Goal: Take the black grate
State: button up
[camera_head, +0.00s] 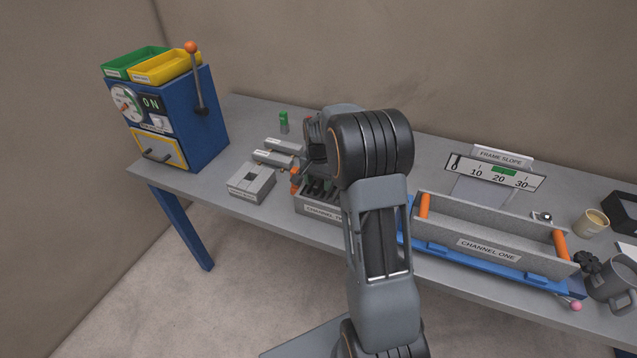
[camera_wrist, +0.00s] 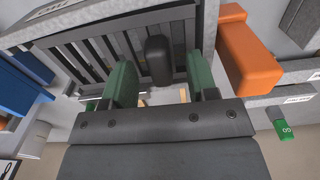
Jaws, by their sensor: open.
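The black grate (camera_wrist: 90,58) shows in the wrist view as a row of dark slats inside a grey box (camera_wrist: 95,15). A rounded black knob (camera_wrist: 157,62) stands up at the slats. My gripper (camera_wrist: 160,78) is open, with one green-padded finger on each side of the knob; I cannot tell whether either touches it. In the head view the grate (camera_head: 314,187) sits in the grey box (camera_head: 318,209) near the table's front edge, partly hidden by my arm. My fingers are mostly hidden there.
An orange block (camera_wrist: 248,57) is close to one finger. A grey box (camera_head: 251,183) lies left of the grate's box. The long Channel One trough (camera_head: 488,249) is on the right, and a blue machine (camera_head: 185,125) with a lever stands at the far left.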

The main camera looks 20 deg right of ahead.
jog(key=shift+f, duration=0.65)
jog(key=shift+c, duration=0.5)
grip_shut()
jog(key=shift+s+a, duration=0.15)
dwell(0.5)
jog(key=shift+r, duration=0.15)
jog(key=shift+r+p, duration=3.5)
jog(key=shift+r, duration=1.4)
